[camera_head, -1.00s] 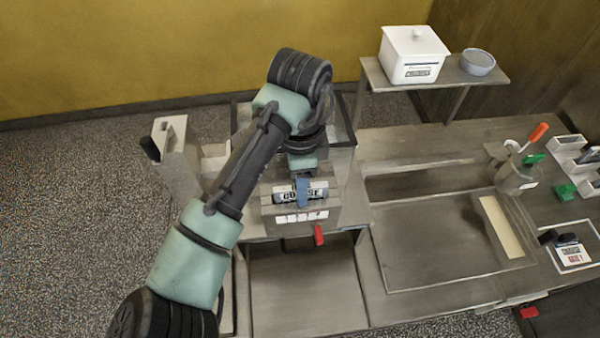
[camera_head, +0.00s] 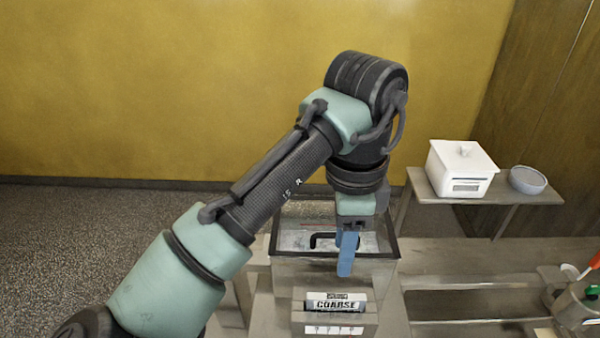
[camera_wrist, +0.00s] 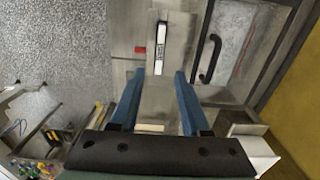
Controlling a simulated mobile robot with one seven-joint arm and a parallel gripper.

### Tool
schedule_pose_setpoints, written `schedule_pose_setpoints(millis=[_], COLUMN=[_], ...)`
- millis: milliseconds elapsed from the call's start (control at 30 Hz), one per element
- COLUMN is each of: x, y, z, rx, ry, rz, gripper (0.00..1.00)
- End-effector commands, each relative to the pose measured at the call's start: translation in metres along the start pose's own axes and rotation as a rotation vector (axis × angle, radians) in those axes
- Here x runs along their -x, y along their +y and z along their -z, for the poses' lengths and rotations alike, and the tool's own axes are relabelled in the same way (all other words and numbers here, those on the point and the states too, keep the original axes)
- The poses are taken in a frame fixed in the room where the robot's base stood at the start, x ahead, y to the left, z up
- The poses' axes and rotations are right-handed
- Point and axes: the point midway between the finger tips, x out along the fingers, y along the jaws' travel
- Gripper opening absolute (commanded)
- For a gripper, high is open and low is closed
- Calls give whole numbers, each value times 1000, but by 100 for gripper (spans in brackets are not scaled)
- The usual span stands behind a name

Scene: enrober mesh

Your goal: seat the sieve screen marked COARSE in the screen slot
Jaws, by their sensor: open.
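The sieve screen marked COARSE (camera_head: 337,305) sits in the top of a grey block at the front of the machine, its label facing me. The block (camera_head: 300,328) has a row of small white labels below it. The screen's lower part is hidden in the block. My gripper (camera_head: 347,262) hangs above and behind the label, apart from it, with its blue fingers pointing down. In the wrist view my gripper (camera_wrist: 159,73) is open and empty. A narrow white-and-black strip (camera_wrist: 161,42), apparently the screen's top edge, lies beyond the fingertips.
Behind the block stands an open dark-rimmed tank (camera_head: 290,272) with a black handle (camera_head: 322,238) inside. At right, a shelf (camera_head: 425,190) holds a white lidded box (camera_head: 462,168) and a grey bowl (camera_head: 528,180). A worktop with tools lies at lower right.

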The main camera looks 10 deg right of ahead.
Motion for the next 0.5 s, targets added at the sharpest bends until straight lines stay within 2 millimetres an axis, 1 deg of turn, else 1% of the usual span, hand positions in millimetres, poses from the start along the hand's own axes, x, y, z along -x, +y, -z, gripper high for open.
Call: schedule_pose_setpoints(millis=[167,233,267,333,367,400,433,467,500], x=[0,4,8,25,38,62,84,109,146], y=[-1,-8,-14,-31,-40,-52,-60,-67,-74], z=[3,16,26,56,71,90,102,110,113], rx=[1,9,15,49,73,116,156,202,272], ry=[9,49,81,197,267,376,468,566,700], rz=[11,67,110,257,337,457,551,647,776], gripper=[46,46,46,46,46,46,46,46,46])
